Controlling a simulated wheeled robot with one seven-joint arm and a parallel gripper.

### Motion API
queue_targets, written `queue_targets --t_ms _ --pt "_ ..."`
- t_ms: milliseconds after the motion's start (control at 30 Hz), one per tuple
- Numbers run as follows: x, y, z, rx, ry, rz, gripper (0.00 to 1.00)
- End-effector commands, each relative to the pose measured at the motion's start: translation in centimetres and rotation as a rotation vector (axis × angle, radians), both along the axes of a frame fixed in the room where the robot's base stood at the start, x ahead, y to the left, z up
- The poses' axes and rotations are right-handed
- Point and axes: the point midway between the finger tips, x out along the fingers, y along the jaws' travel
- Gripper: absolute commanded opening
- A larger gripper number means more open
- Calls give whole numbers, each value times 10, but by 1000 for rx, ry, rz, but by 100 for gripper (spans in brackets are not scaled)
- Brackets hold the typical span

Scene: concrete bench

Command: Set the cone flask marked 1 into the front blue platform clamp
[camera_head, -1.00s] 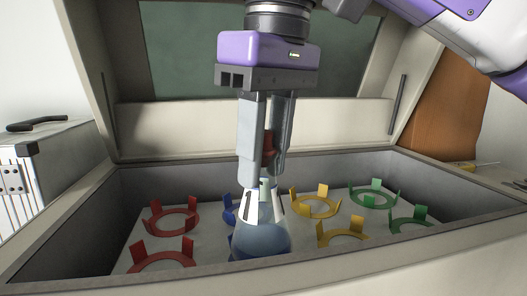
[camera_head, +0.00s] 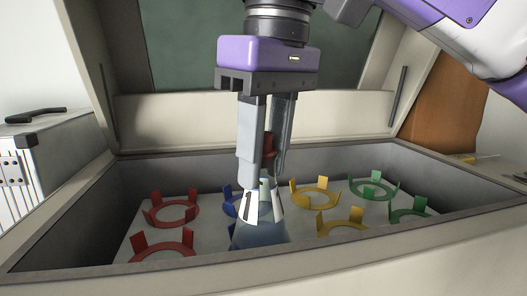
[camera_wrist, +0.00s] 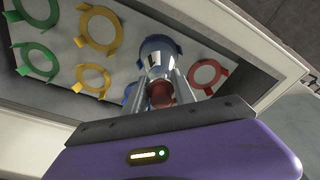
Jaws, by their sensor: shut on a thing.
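The cone flask marked 1 (camera_head: 265,209) is upright, with bluish liquid below and a black 1 on a white band. My gripper (camera_head: 264,172) is shut on its neck from above, around a reddish-brown part. In the wrist view the flask (camera_wrist: 157,52) sits between my fingers (camera_wrist: 160,92). The front blue clamp (camera_wrist: 174,44) shows around the flask's base there; in the head view the flask mostly hides it. I cannot tell whether the base touches the platform. The back blue clamp (camera_head: 230,200) is just behind and left of the flask.
The clamps stand on a pale platform (camera_head: 203,236) inside a deep open box with a raised lid. Red clamps (camera_head: 172,213) are left; yellow clamps (camera_head: 314,196) and green clamps (camera_head: 371,190) are right; all look empty. The box's front rim (camera_head: 330,253) is close to the flask.

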Motion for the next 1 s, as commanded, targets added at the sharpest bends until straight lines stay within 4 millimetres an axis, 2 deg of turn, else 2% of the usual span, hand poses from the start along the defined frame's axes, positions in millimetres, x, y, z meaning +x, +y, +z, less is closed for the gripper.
queue_targets --t_ms 467,500,600,833,967,1000 --pt "0 0 -3 1 -1 0 0" --pt "0 0 -3 1 -1 0 35" --pt "0 0 -3 1 -1 0 55" --pt "0 0 -4 1 -1 0 57" --pt "0 0 -4 0 0 0 80" --pt "0 0 -4 0 0 0 82"
